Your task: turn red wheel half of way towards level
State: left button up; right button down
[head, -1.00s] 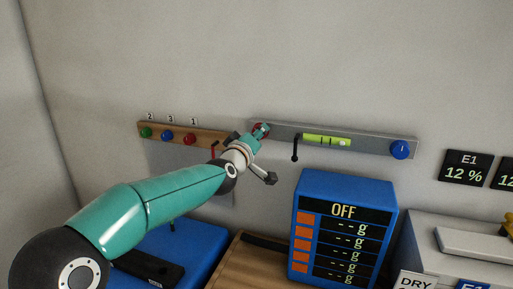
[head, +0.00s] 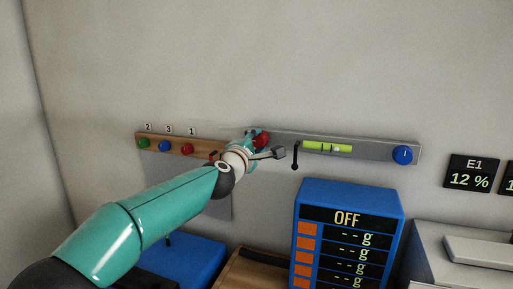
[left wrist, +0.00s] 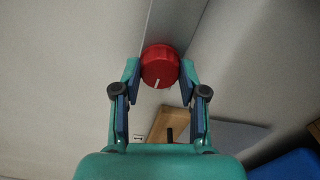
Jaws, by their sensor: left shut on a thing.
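The red wheel (head: 263,137) is at the left end of the grey wall rail (head: 378,150). In the left wrist view the red wheel (left wrist: 160,66) shows a white mark pointing down and slightly left. My left gripper (left wrist: 160,76) has one finger on each side of the wheel and is shut on it. In the head view my left gripper (head: 254,137) partly covers the wheel. The yellow-green level vial (head: 327,147) sits on the rail; its bubble appears toward the right end. My right gripper is out of view.
A blue knob (head: 402,155) is at the rail's right end, and a black lever (head: 295,155) hangs beside the vial. A wooden strip (head: 213,152) with green, blue and red knobs is on the left. A blue display box (head: 348,225) reading OFF stands below.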

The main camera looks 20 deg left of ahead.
pick_arm(q)
jog(key=shift+w+f+n, duration=0.1)
jog(key=shift+f+n, duration=0.25)
jog(key=shift+n, duration=0.75)
jog(key=shift+f, duration=0.1)
jog(key=o, duration=1.1)
jog(key=shift+a, duration=0.2)
jog(key=shift+o, duration=0.2)
jog(key=shift+d+r, duration=0.15)
jog(key=shift+r, duration=0.1)
jog(key=shift+s+r, duration=0.1)
jog(key=shift+s, duration=0.5)
jog(key=s, duration=1.1)
jog(key=shift+a, duration=0.2)
